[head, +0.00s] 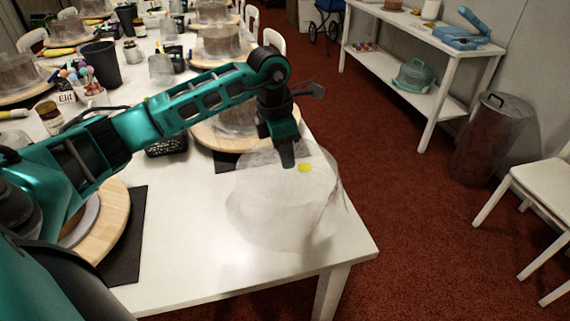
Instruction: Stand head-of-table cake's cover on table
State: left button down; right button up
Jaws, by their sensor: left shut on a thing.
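A clear domed cover (270,215) with a small yellow patch near its top shows over the bare near right corner of the white table (190,275). My left gripper (288,160) points down at the top of the cover and is shut on it; the grip itself is hard to make out. I cannot tell whether the cover's rim touches the table. At the lower left, a wooden turntable (112,225) stands on a dark mat, mostly hidden by my left arm. My right gripper is out of view.
Another turntable (204,133) with a covered cake stands behind my left gripper. Cups, a black basket (166,147) and several more turntables crowd the table further back. A white chair (545,190), a bin (492,138) and a shelf stand at the right.

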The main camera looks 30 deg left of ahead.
pick_arm(q)
notch_tip(320, 180, down, 4)
jog(key=shift+r, duration=0.2)
jog(key=shift+f, duration=0.2)
jog(key=c, duration=0.9)
grip_release()
jog(key=shift+c, duration=0.2)
